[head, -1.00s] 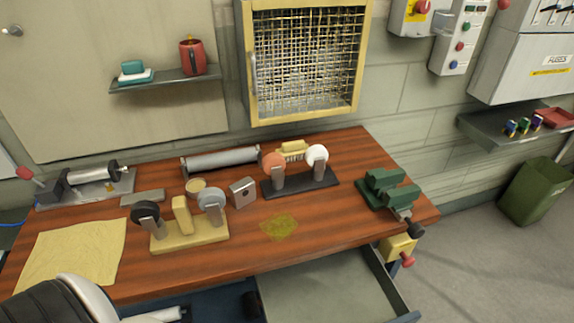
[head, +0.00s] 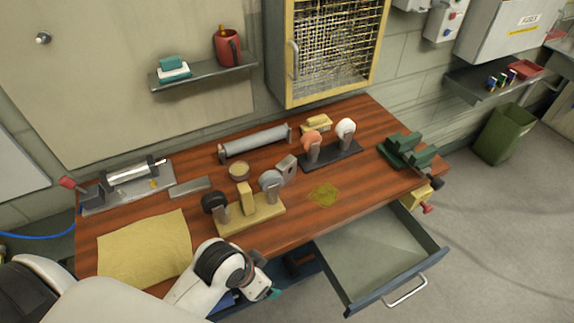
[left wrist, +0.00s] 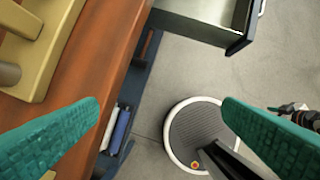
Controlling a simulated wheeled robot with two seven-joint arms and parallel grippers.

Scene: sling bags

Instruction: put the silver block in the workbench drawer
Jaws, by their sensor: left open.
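A small silver block (head: 287,166) with a round mark on its face stands on the workbench (head: 165,215), partly behind the grey wheel of the yellow stand. A flat grey bar (head: 190,187) lies further left. The workbench drawer (head: 372,245) is pulled out at the front right and looks empty; its corner shows in the left wrist view (left wrist: 215,15). My left gripper (head: 268,290) is in front of the bench's front edge, left of the drawer and apart from it. Its teal fingers (left wrist: 160,125) are spread with nothing between them. My right gripper is not in view.
The yellow stand with wheels (head: 250,213) sits near the front edge, beside a yellow cloth (head: 145,245). A wheeled grinder stand (head: 330,155), a roller (head: 254,141) and a green vise (head: 408,152) stand behind. Bare wood surrounds a yellow stain (head: 323,194).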

